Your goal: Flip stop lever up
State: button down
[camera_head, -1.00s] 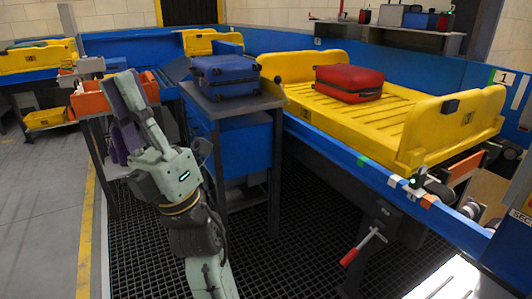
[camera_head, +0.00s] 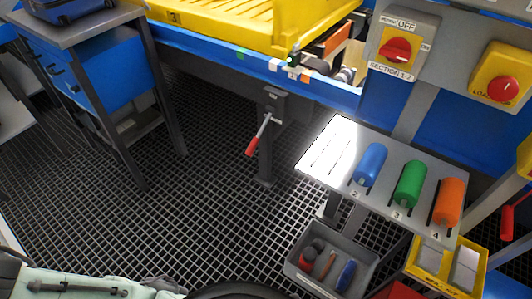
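The stop lever (camera_head: 258,135) is a thin metal rod with a red grip, mounted on a dark bracket below the blue conveyor rail. It points down and to the left from its pivot, with the red grip at the low end. My gripper is not in view. Only part of my pale green arm shows at the bottom left, well apart from the lever.
A yellow tray (camera_head: 220,22) sits on the conveyor. A panel holds a red rotary switch (camera_head: 397,50) and a red button (camera_head: 503,89). A grey shelf (camera_head: 335,170) carries blue, green and orange handles. A tool bin (camera_head: 297,268) stands below. Open grating floor lies left of the lever.

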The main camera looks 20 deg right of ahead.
aim_at(255, 141)
jog(key=z, duration=1.55)
jog(key=k+j, duration=0.45)
